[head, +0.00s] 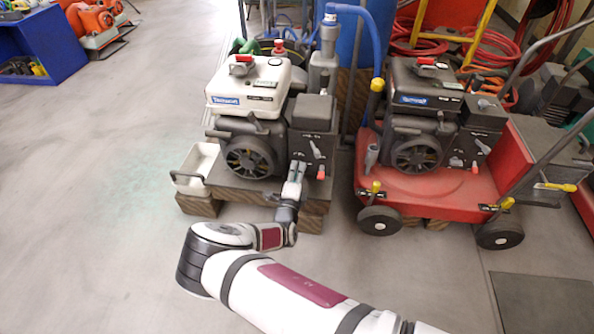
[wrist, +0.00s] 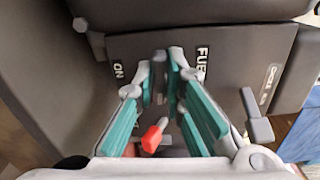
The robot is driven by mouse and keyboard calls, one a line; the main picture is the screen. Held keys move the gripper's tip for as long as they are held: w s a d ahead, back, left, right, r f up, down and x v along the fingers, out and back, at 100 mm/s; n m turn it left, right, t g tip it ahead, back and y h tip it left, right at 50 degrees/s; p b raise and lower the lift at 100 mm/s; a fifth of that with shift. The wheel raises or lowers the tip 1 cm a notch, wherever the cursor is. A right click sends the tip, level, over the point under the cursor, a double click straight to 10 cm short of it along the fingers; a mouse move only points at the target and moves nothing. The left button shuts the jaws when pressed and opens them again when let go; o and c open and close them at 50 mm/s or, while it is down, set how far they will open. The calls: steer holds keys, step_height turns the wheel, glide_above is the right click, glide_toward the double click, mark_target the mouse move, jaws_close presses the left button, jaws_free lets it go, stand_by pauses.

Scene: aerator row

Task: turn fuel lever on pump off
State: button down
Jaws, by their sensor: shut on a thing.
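The pump (head: 250,95) with the white tank top stands on a wooden base at the centre of the head view. My gripper (head: 297,168) reaches its dark control panel (wrist: 230,45) from the front. In the wrist view my gripper's fingertips (wrist: 161,78) are closed around a dark grey lever (wrist: 159,64), between the printed words ON and FUEL. The fingers hide part of this lever, and its exact angle is hard to tell.
A red-tipped lever (wrist: 154,137) sits between my fingers, nearer the palm. A grey choke lever (wrist: 257,115) is to their right. A similar dark pump (head: 415,110) stands on a red wheeled deck (head: 430,187).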

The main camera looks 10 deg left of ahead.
steer(key=shift+w+a+r+n, duration=0.15)
steer(key=shift+a+r+n, duration=0.1)
steer(key=shift+n, duration=0.35)
steer(key=c, duration=1.7)
jaws_free()
steer(key=shift+o, duration=0.2)
steer(key=shift+f, duration=0.1)
steer(key=shift+d+f, duration=0.15)
steer(key=s, duration=1.2)
steer(key=shift+a, duration=0.25)
